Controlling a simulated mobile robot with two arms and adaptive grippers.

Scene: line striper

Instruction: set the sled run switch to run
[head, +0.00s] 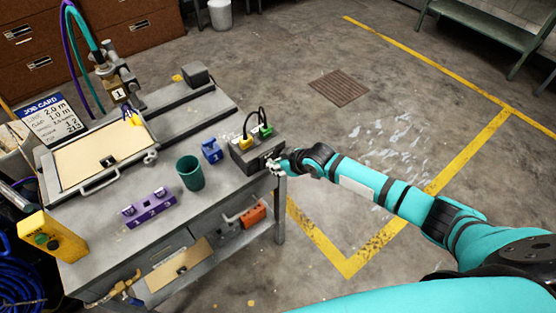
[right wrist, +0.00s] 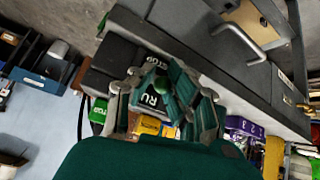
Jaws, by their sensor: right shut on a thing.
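The dark control box (head: 244,158) sits at the right end of the grey bench, with a yellow plug (head: 246,142) and a green plug (head: 265,131) on top. My right gripper (head: 276,165) is at the box's right-hand front face, shut on the sled run switch, which its fingers mostly hide. In the right wrist view, my right gripper (right wrist: 158,74) closes in front of a dark plate (right wrist: 153,101) lettered "RU" and partly covered "STOP". The switch's exact position cannot be told. My left gripper is not in view.
On the bench (head: 228,187) are a green cup (head: 190,173), a blue block (head: 211,151), a purple block (head: 149,208) and a yellow box (head: 52,238). A tan board (head: 103,153) lies behind. The floor right of the bench is open.

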